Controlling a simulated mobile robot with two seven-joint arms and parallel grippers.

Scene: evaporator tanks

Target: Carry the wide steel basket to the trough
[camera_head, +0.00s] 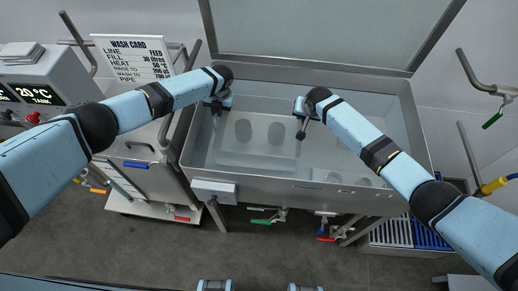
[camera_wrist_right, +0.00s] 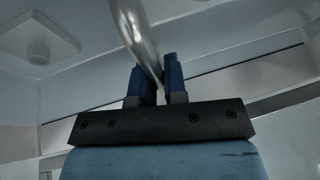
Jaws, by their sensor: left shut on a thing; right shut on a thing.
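The trough (camera_head: 290,190) is a wide steel basin in the middle of the head view, with its lid raised behind it. Both my grippers are over its inside. My left gripper (camera_head: 216,110) is near the back left of the basin and is shut; what it holds is too small to make out. My right gripper (camera_head: 300,132) is nearer the middle. In the right wrist view, its blue fingers (camera_wrist_right: 155,85) are shut on a bent steel bar (camera_wrist_right: 138,35), which looks like a handle. I cannot clearly make out the basket's body against the grey steel.
A white control unit (camera_head: 45,80) with a display and a wash card (camera_head: 135,58) stand at the left. Pipes with coloured valve handles (camera_head: 262,220) hang below the basin's front. A blue-slatted grate (camera_head: 395,232) lies at the lower right. The floor in front is clear.

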